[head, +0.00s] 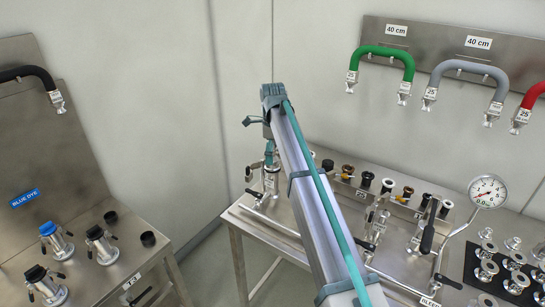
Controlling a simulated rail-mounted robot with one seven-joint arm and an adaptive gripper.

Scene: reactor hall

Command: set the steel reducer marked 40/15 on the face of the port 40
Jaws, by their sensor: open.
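Several small steel flanged fittings (486,270) stand on a black mat (473,297) at the lower right. Their markings are too small to read, so I cannot tell which one is the reducer marked 40/15. Several ports with dark and brass-coloured tops (367,179) stand in a row along the back of the steel bench (325,155). I cannot tell which is the port 40. My arm crosses the middle of the view from the bottom edge to above the bench and hides part of it. I cannot make out my gripper or its fingertips.
A pressure gauge (487,191) on a bent pipe rises beside the mat. Black-handled valves (428,225) stand left of it. Green (387,50), grey (468,65) and red hoses hang on the back panel. A second bench with a "BLUE DYE" panel (25,197) is at left.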

